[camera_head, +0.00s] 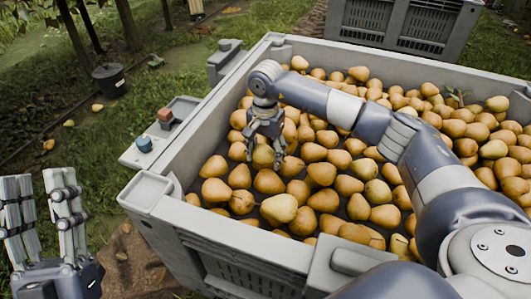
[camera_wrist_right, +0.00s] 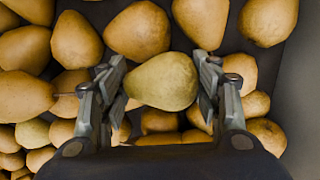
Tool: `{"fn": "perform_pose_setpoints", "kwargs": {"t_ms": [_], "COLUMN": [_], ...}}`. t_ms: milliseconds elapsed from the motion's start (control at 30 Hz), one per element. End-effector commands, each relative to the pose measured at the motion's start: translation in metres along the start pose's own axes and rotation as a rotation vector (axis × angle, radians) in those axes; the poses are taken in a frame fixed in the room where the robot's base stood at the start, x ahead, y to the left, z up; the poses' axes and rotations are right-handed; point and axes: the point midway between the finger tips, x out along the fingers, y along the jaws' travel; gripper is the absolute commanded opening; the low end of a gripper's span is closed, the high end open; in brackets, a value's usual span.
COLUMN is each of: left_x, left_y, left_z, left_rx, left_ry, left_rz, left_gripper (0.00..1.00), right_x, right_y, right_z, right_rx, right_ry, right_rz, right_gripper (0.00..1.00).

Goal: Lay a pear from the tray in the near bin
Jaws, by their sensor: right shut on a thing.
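The near bin (camera_head: 185,160) is a large grey crate holding many yellow-brown pears. My right gripper (camera_head: 265,150) reaches down into its left part, low over the pears. In the right wrist view the right gripper (camera_wrist_right: 160,85) is shut on a yellow-green pear (camera_wrist_right: 163,81), one finger on each side. The held pear (camera_head: 263,157) is partly hidden by the fingers in the head view. A small grey tray (camera_head: 135,158) on the bin's left side bears a blue and a red-brown item, with no pear seen on it. My left gripper (camera_head: 41,185) is open and empty, outside the bin.
A second grey bin (camera_head: 400,28) stands behind. A black bucket (camera_head: 110,80) stands on the grass at the left, with a few fallen pears (camera_head: 97,107) near it. Pears lie close around the right fingers; dark floor shows between some.

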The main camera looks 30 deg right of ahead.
Motion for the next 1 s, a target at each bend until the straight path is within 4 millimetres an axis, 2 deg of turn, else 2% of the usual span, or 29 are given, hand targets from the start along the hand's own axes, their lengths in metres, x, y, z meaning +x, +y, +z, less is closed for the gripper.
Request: {"fn": "perform_pose_setpoints", "kwargs": {"t_ms": [1000], "left_x": [-0.002], "left_y": [0.002], "left_z": [-0.014], "left_rx": [-0.005], "left_ry": [0.076], "left_rz": [0.002], "left_gripper": [0.4], "right_x": [0.005], "right_y": [0.0], "right_z": [0.0], "right_rx": [0.0], "right_ry": [0.0], "right_rz": [0.0], "right_gripper": [0.32]}}
